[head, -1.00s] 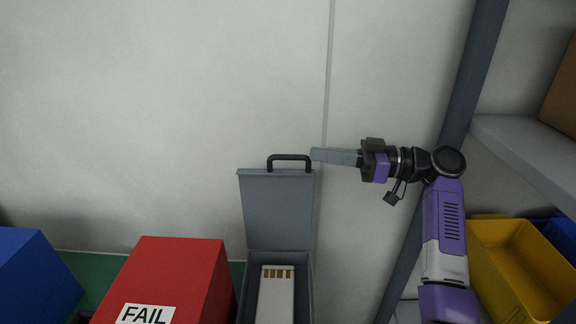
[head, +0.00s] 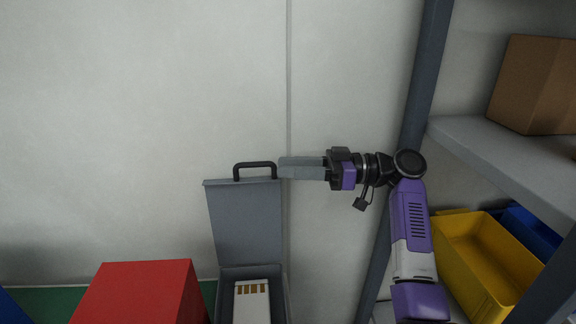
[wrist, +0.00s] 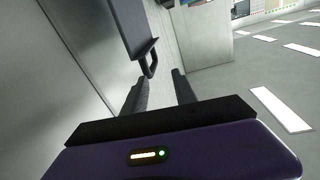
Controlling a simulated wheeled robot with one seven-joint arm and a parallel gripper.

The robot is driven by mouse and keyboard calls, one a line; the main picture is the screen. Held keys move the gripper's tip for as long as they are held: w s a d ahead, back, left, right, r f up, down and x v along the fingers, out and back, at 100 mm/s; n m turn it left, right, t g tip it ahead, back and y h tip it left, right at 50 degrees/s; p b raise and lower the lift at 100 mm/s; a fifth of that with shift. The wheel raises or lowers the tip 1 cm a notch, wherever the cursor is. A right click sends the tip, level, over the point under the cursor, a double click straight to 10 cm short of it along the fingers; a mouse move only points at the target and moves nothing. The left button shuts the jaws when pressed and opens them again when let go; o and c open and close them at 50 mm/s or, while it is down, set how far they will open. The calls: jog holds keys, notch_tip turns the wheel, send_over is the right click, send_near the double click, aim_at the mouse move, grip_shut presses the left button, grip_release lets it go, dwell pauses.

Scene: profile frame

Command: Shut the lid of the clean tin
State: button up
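The tin (head: 284,300) is a grey box at the bottom middle of the head view. Its lid (head: 246,222) stands raised, with a black handle (head: 254,165) on its top edge. A white block with gold contacts (head: 252,306) lies inside. My gripper (head: 281,168) is at the right end of the handle, fingers pointing left; from the head view I cannot tell whether they touch. In the wrist view my gripper (wrist: 158,82) has its fingers apart with nothing between them. The handle (wrist: 152,62) and lid (wrist: 127,25) are just beyond the fingertips.
A red box (head: 140,290) stands left of the tin. At the right are a yellow bin (head: 480,255), a blue bin (head: 527,232) and a shelf (head: 500,160) with a brown carton (head: 532,85). A grey post (head: 412,110) rises behind my arm. The wall above the lid is bare.

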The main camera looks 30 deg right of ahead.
jog(key=w+b+v, duration=0.1)
jog(key=b+v, duration=0.1)
jog(key=v, duration=0.5)
jog(key=shift+s+d+r, duration=0.15)
jog(key=shift+d+r, duration=0.3)
jog(key=shift+d, duration=0.1)
jog(key=shift+b, duration=0.5)
jog(key=shift+d, duration=0.1)
